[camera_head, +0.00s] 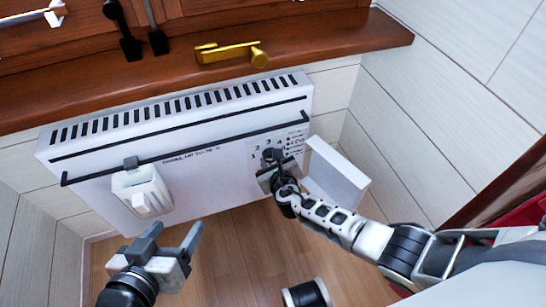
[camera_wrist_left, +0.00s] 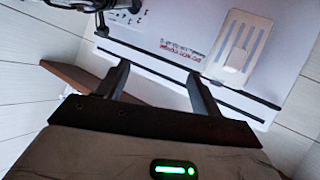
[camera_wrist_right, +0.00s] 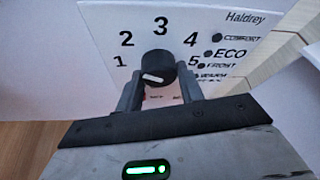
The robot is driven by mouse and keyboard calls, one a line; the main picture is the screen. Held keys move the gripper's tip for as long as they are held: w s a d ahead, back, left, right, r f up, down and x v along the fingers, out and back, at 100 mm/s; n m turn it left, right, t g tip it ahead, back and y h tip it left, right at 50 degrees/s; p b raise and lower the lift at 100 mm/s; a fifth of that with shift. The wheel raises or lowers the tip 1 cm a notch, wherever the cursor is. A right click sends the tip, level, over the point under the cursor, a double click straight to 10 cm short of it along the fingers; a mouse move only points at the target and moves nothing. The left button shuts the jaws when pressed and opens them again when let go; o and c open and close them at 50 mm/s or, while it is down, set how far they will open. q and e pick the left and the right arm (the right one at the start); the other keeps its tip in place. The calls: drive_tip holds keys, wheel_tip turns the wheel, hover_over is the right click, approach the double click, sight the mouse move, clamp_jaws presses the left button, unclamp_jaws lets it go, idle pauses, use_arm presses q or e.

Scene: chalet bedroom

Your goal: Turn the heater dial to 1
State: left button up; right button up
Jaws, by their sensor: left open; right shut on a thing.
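The white heater (camera_head: 205,160) hangs on the wall below the wooden sill. Its black dial (camera_wrist_right: 158,66) sits below the printed 3, with 1 and 2 to its left and 4 and 5 to its right. The dial's white mark slants across its lower front, its left end toward the 1 side. My right gripper (camera_head: 272,174) is shut on the dial, one finger on each side in the right wrist view; in the head view the gripper partly covers the dial. My left gripper (camera_head: 176,232) is open and empty, below the heater's lower left part.
A white holder (camera_head: 142,192) hangs on the heater's black rail (camera_head: 200,145). A white box-like panel (camera_head: 337,172) stands beside the heater's right end, close to my right arm. A brass handle (camera_head: 228,54) lies along the sill (camera_head: 340,36).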

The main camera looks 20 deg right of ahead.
use_arm(q)
drive_tip(key=shift+f, duration=0.25)
use_arm(e)
drive_tip(key=n+h, duration=0.2)
drive_tip(key=n, duration=0.1)
drive_tip(key=shift+n+t, duration=0.3)
drive_tip(key=shift+n, duration=0.1)
use_arm(q)
drive_tip(key=shift+r, duration=0.1)
use_arm(e)
drive_tip(key=shift+f+h, duration=0.1)
drive_tip(key=shift+h, duration=0.3)
drive_tip(key=o, duration=1)
drive_tip(key=shift+s, duration=0.1)
use_arm(q)
drive_tip(key=shift+s+r, duration=0.1)
use_arm(e)
drive_tip(key=shift+a, duration=0.1)
